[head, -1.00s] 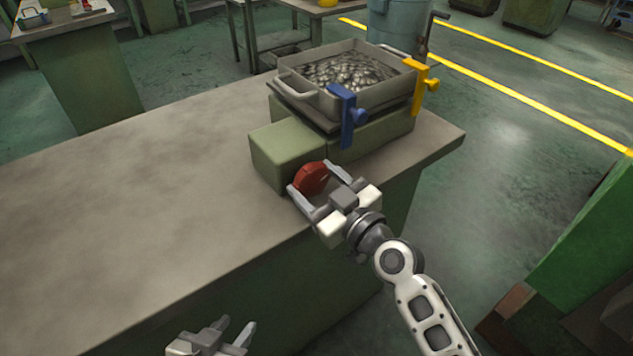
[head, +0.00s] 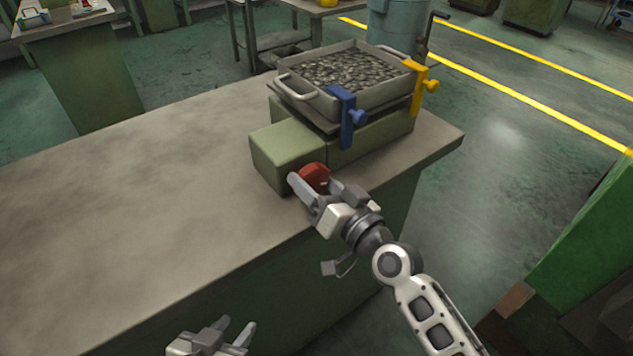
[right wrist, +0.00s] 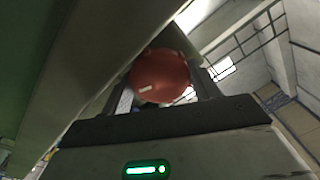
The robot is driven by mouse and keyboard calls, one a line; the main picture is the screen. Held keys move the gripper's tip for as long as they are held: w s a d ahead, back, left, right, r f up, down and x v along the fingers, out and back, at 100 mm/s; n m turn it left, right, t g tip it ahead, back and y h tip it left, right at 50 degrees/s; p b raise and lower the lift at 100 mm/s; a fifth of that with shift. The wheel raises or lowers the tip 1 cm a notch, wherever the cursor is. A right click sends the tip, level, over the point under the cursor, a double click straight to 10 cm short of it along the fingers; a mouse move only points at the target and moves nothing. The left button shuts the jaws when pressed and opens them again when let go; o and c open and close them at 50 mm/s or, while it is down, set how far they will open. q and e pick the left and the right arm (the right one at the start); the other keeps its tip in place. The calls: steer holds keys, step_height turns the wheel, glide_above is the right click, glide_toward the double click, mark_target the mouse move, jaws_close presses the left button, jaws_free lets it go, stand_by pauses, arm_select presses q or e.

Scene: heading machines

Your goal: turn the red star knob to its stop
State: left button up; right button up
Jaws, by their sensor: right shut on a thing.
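The red star knob (head: 315,176) is on the front face of a green box (head: 290,148) near the bench's front edge. My right gripper (head: 318,188) is shut on the knob, one finger to each side, and hides part of it. In the right wrist view the red knob (right wrist: 160,78) sits between the two fingers and shows a small pale mark on its face. My left gripper (head: 235,332) is at the bottom of the head view, its fingers apart and nothing between them.
A metal tray (head: 322,104) of small metal pieces stands on the green machine behind the knob. The bench top (head: 130,210) to the left is clear.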

steer(key=shift+m, duration=0.9)
steer(key=o, duration=1)
steer(key=shift+f, duration=0.1)
steer(key=shift+f, duration=0.1)
